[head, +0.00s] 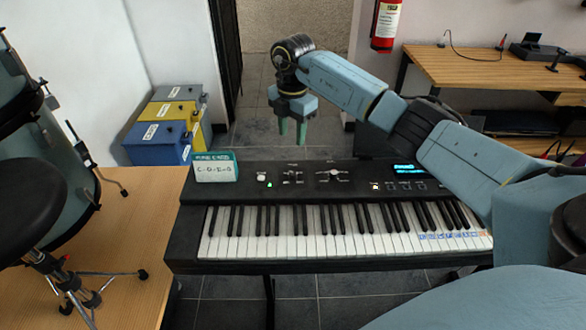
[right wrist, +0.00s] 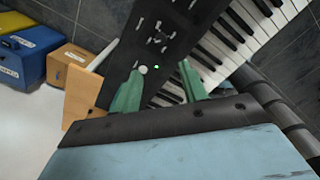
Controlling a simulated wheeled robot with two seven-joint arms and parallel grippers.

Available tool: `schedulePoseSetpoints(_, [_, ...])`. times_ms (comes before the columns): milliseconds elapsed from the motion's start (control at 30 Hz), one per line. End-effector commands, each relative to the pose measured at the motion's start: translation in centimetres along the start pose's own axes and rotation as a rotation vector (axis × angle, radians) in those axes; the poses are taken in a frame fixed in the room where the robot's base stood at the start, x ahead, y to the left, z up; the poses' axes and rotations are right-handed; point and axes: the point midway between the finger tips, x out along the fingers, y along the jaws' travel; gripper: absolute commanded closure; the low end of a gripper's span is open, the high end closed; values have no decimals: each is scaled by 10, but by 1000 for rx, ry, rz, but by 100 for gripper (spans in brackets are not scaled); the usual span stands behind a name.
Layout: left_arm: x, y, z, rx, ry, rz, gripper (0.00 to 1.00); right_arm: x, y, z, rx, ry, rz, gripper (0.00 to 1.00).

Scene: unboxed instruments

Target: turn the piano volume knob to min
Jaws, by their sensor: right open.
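The black piano (head: 190,222) stands in the middle of the head view, its control panel behind the keys. A round white knob (head: 262,177) sits at the panel's left end beside a small green light. It also shows in the right wrist view (right wrist: 143,69), near the left fingertip. The panel labels are too small to read, so I cannot confirm this is the volume knob. My right gripper (head: 291,132) is above the panel's back edge, pointing down, open and empty. Its two green fingers (right wrist: 160,72) are spread apart. They appear clear of the knob. My left gripper is not in view.
A teal and white card (head: 215,167) stands on the piano's left end. More controls (head: 333,174) and a lit blue display (head: 409,169) lie further right. Blue, yellow and grey boxes (head: 157,142) stand behind at left. A black stool (head: 35,205) and drum are at far left.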

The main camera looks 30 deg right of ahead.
Motion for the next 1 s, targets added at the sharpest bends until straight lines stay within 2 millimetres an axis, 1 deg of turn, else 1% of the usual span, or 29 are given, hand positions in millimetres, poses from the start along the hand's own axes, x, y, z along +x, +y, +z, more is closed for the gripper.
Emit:
schedulePoseSetpoints(67, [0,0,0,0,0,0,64,4,-2,4,13,-12,-14,57])
schedulePoseSetpoints(167, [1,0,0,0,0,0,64,17,-3,3,12,-11,-17,57])
schedulePoseSetpoints(500, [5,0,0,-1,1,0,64,89,-4,3,10,-8,-15,57])
schedulePoseSetpoints(633, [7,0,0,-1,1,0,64,111,-4,3,9,-8,-14,57])
schedulePoseSetpoints(700, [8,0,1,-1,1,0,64,119,-3,3,9,-8,-13,57])
schedulePoseSetpoints(800, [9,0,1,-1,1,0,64,127,-3,4,8,-9,-11,57])
schedulePoseSetpoints(1000, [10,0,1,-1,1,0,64,132,-3,4,8,-9,-10,57])
